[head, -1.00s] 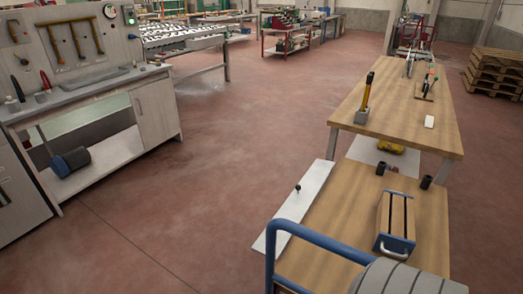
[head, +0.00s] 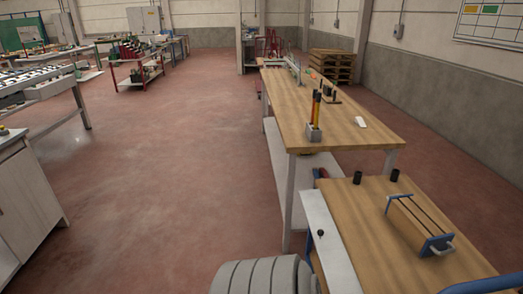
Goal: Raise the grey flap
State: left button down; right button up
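A light grey panel (head: 329,248) with a small black knob (head: 320,233) runs along the left edge of the wooden-topped cart (head: 366,226) in the head view. It appears to be the grey flap. I cannot tell for sure whether it lies level or slopes down. Its near end is cut off by the bottom of the picture. Neither of my grippers is in view, and nothing is seen touching the panel.
A grey ribbed round shape (head: 262,277) is at the bottom edge. The red floor at left is open.

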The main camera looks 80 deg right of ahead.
aim_at(340, 276)
jog(key=i, duration=0.5)
jog(key=z, duration=2.3)
jog(key=i, duration=0.35)
jog(key=z, duration=2.8)
